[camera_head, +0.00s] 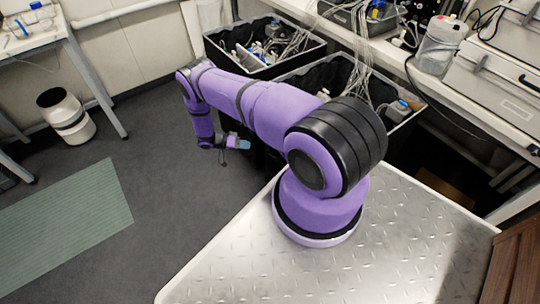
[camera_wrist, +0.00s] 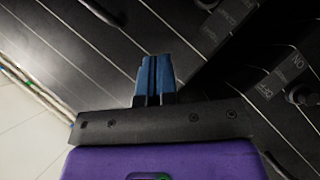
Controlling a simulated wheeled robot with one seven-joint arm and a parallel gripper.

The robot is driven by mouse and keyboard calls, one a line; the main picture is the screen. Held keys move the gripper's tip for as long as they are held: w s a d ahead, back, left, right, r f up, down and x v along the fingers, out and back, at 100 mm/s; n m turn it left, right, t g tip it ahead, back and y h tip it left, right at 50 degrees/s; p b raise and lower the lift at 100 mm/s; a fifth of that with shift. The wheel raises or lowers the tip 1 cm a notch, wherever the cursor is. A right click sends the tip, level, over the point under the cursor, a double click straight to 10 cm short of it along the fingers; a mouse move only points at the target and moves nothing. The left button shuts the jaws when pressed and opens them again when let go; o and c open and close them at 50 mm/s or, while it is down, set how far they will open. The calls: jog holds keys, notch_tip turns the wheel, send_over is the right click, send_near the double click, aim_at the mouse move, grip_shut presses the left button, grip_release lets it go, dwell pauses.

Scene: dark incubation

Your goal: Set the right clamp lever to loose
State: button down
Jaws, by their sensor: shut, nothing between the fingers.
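My gripper (camera_head: 238,143) hangs low over the dark floor beside the black bins in the head view, at the end of my purple arm. In the wrist view its blue fingers (camera_wrist: 153,72) are together with nothing between them. Beyond them are dark panels with pale lines and small lettering. A dark knob or lever (camera_wrist: 304,94) sits at the right edge, near a label that seems to read "ON". Another dark fitting (camera_wrist: 206,4) is cut off at the top edge. I cannot tell which, if either, is the right clamp lever, or how it is set.
Black-lined bins (camera_head: 222,37) with cables and bottles stand behind my arm. A bench (camera_head: 470,88) with equipment cases runs along the upper right. A white bin (camera_head: 66,118) and a green mat (camera_head: 65,228) are at left. The floor between is clear.

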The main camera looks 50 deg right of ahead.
dwell(0.3)
send_over(270, 155)
jog(key=w+a, duration=0.1)
jog(key=a, duration=0.2)
notch_tip(270, 155, down, 4)
jog(key=s+f, duration=0.2)
jog(key=s, duration=0.1)
jog(key=shift+d+f, duration=0.25)
jog(key=shift+d, duration=0.1)
